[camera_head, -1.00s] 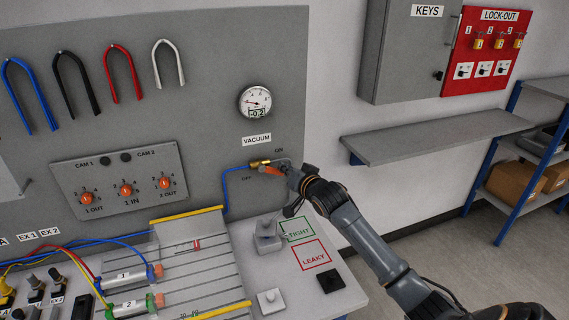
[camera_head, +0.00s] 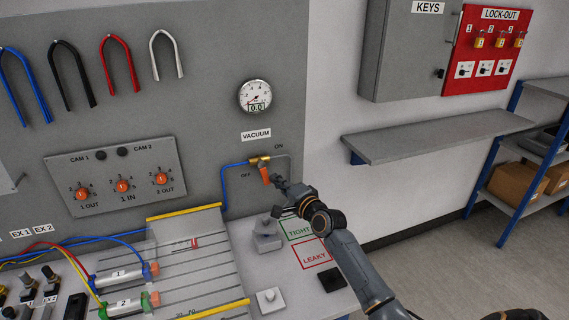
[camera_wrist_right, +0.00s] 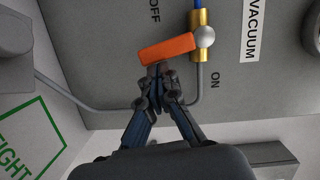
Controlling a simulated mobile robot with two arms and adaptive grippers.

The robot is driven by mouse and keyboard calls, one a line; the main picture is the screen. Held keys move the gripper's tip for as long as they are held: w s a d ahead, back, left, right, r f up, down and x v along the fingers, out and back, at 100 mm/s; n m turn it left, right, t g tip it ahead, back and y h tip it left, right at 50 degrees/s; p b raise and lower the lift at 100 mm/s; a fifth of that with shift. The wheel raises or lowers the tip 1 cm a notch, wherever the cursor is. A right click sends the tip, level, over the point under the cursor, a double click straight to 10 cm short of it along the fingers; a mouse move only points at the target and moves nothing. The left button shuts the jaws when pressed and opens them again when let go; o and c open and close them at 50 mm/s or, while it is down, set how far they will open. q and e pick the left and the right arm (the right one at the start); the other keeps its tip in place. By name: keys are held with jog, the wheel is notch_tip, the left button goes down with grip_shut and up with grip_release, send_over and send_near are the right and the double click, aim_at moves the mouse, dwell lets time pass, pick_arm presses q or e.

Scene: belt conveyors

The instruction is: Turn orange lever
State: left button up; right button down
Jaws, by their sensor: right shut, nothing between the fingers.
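The orange lever (camera_head: 265,176) sits on a brass valve (camera_head: 259,160) on the grey panel below the VACUUM label, between the words OFF and ON. It points down, away from the line of the blue tube. In the right wrist view the lever (camera_wrist_right: 166,49) sticks out sideways from the brass valve (camera_wrist_right: 199,18). My right gripper (camera_head: 279,183) is shut and empty, just beside the lever's free end. In the wrist view its fingertips (camera_wrist_right: 159,70) are right by the lever; I cannot tell whether they touch. The gauge (camera_head: 255,96) above reads 0.0. My left gripper is out of view.
A grey block (camera_head: 266,236) stands on the bench below the valve, beside the TIGHT square (camera_head: 299,229) and the LEAKY square (camera_head: 314,254). A grey wall shelf (camera_head: 440,136) is to the right. Knobs and tubes fill the left.

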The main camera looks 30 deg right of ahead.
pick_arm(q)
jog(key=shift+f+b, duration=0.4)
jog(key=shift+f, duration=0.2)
pick_arm(e)
jog(key=shift+w+a+f+m, duration=0.1)
jog(key=shift+a+f+m, duration=0.3)
jog(key=shift+m, duration=0.5)
jog(key=shift+a+r, duration=0.1)
jog(key=shift+r, duration=0.05)
